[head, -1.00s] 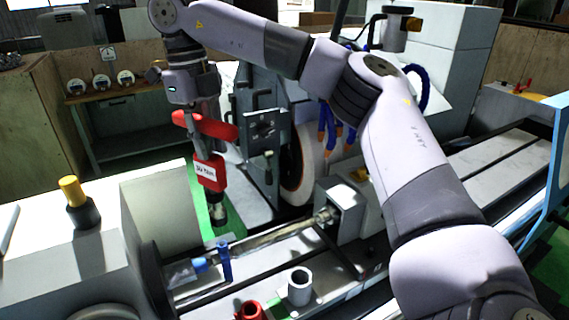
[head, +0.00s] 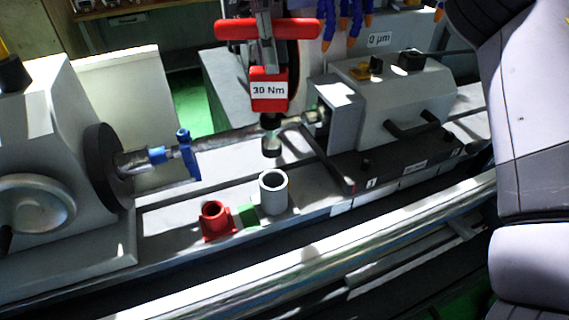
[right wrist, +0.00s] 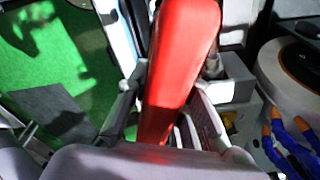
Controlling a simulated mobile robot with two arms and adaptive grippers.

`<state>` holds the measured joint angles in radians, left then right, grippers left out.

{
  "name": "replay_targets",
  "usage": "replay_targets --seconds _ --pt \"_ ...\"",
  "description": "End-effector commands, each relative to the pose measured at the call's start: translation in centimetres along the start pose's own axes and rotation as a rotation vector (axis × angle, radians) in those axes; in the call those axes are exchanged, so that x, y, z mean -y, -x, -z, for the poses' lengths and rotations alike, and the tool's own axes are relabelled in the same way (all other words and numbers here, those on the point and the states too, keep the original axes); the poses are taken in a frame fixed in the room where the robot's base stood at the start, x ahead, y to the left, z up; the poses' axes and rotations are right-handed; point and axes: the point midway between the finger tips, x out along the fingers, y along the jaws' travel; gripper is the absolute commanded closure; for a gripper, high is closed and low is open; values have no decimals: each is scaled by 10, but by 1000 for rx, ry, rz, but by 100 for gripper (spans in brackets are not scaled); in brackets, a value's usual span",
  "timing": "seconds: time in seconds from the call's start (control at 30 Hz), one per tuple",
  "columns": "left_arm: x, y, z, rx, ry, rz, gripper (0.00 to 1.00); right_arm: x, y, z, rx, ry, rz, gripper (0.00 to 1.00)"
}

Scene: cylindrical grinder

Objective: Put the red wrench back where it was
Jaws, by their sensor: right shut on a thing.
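The red wrench (head: 268,90) hangs upright in the head view, with a red crossbar on top, a "30 Nm" label and a dark socket end (head: 271,146) pointing down. My right gripper (head: 266,45) is shut on it near the crossbar, partly hidden by the handle. In the right wrist view the red handle (right wrist: 180,65) lies between the fingers of my right gripper (right wrist: 166,95). In the head view the socket end shows just above a grey cylindrical holder (head: 273,192), apart from it. A red holder (head: 215,218) stands left of that and looks empty. My left gripper is out of view.
A blue clamp (head: 185,152) sits on the workpiece shaft left of the wrench. The grey tailstock (head: 390,100) stands close on the right. A handwheel (head: 35,210) is at the left. A round rail (head: 320,262) runs along the front.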

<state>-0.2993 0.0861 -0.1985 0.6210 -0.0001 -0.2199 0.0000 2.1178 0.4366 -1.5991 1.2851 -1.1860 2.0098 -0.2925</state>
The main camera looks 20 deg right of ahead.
Motion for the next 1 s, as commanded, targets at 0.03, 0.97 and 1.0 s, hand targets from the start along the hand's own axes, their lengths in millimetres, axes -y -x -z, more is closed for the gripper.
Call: replay_targets --seconds 0.03,0.97,1.0 --pt "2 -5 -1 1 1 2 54 0 -18 -2 -1 2 -7 100" --pt "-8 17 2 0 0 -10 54 -1 -162 -19 1 -7 0 100" --pt "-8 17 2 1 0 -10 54 -1 -164 -19 2 -7 0 100"
